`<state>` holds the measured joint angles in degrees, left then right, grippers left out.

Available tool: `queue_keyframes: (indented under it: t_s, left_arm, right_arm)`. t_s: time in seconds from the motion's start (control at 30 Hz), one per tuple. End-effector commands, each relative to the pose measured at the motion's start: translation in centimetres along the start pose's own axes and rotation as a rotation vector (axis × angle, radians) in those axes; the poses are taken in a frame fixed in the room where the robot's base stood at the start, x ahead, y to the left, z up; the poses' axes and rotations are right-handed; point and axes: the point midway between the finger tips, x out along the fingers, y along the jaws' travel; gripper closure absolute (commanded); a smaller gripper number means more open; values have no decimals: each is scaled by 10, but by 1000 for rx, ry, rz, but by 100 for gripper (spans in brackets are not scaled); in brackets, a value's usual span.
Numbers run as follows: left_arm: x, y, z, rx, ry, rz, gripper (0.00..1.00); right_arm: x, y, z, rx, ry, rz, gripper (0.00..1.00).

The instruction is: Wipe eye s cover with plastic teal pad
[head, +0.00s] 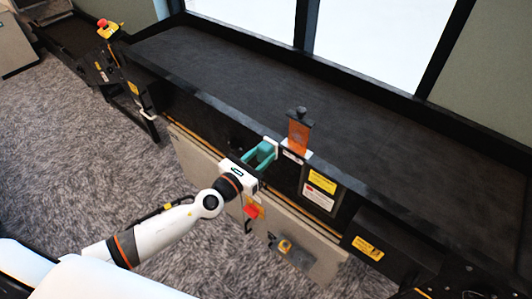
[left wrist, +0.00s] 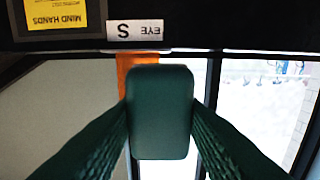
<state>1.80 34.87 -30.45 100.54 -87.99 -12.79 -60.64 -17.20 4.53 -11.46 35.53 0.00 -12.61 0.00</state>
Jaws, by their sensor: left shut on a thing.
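My left gripper (head: 264,154) is at the near side of the conveyor, with its teal fingers reaching toward it. It is shut on a teal pad, a rounded block (left wrist: 160,112) seen between the two fingers in the left wrist view. An upright orange cover (head: 298,135) with a dark knob on top stands at the conveyor's near rail, just right of the gripper. In the left wrist view, the orange cover (left wrist: 136,62) is partly hidden behind the pad; contact cannot be told. A white EYE S label (left wrist: 134,31) shows beside it, upside down. My right gripper is out of view.
The black conveyor bed (head: 330,105) is empty, with a raised near rail. Yellow and white warning labels (head: 322,182) are on the side panel right of the gripper. A red button box (head: 252,211) hangs below the gripper. A post with a red button (head: 107,28) stands at far left.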

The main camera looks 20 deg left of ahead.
Motion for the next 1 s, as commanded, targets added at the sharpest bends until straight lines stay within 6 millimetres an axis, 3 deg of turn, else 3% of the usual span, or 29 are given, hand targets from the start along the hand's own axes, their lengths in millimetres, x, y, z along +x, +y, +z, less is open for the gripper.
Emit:
queue_keyframes:
  t_s: [0.3,0.5,1.0]
  left_arm:
    - [37,1,-2,-1,3,1,82]
    - [51,1,-2,1,2,1,82]
    - [55,0,-2,0,1,1,82]
  right_arm:
    - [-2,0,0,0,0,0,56]
    - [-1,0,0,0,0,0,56]
    - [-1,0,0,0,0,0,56]
